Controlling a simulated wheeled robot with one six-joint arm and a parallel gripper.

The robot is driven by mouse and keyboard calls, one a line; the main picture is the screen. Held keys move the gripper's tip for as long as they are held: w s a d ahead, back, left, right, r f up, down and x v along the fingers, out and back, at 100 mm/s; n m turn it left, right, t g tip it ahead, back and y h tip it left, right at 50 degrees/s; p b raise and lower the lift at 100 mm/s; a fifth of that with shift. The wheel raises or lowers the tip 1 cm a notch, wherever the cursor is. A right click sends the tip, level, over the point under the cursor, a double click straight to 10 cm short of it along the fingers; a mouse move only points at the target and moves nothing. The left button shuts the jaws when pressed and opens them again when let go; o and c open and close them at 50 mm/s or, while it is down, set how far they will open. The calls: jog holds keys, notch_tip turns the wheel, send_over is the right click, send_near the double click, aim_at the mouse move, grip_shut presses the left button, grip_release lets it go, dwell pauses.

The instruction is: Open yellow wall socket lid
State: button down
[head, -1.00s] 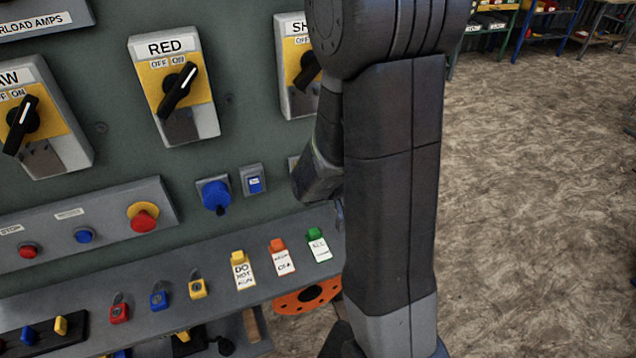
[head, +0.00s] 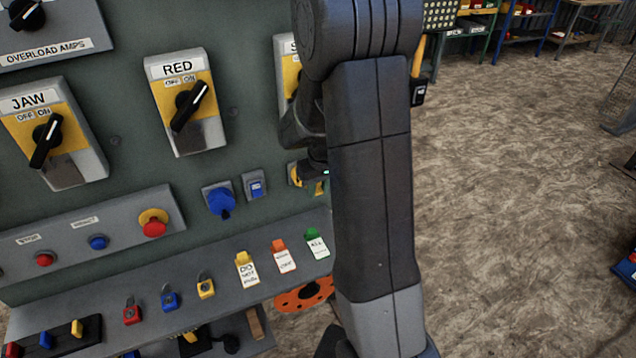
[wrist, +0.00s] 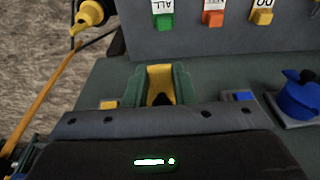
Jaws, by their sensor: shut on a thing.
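The yellow wall socket (head: 294,174) is on the green panel, right of the blue socket, mostly hidden behind my arm in the head view. In the wrist view its yellow lid (wrist: 159,76) is between the two greenish fingers of my gripper (wrist: 160,84). The gripper is shut on the lid, with a dark spot showing at the lid's near end. In the head view my gripper's dark body (head: 318,170) is at the panel beside the socket. How far the lid is open I cannot tell.
The blue socket (head: 219,200) and a small blue switch (head: 254,185) are close by. Below, a grey ledge (head: 215,263) carries hanging tags and padlocks. Rotary switches (head: 188,105) stick out above. Open floor (head: 520,180) lies to the right.

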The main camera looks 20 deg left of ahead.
jog(key=shift+w+a+r+h+p, duration=0.15)
jog(key=shift+r+h+p, duration=0.15)
jog(key=shift+r+p, duration=0.3)
jog(key=shift+g, duration=0.3)
jog(key=c, duration=1.2)
grip_release()
notch_tip(320, 180, up, 14)
jog(key=s+d+b, duration=0.1)
jog(key=shift+f+b, duration=0.15)
jog(key=shift+b, duration=0.2)
jog(key=shift+c, duration=0.4)
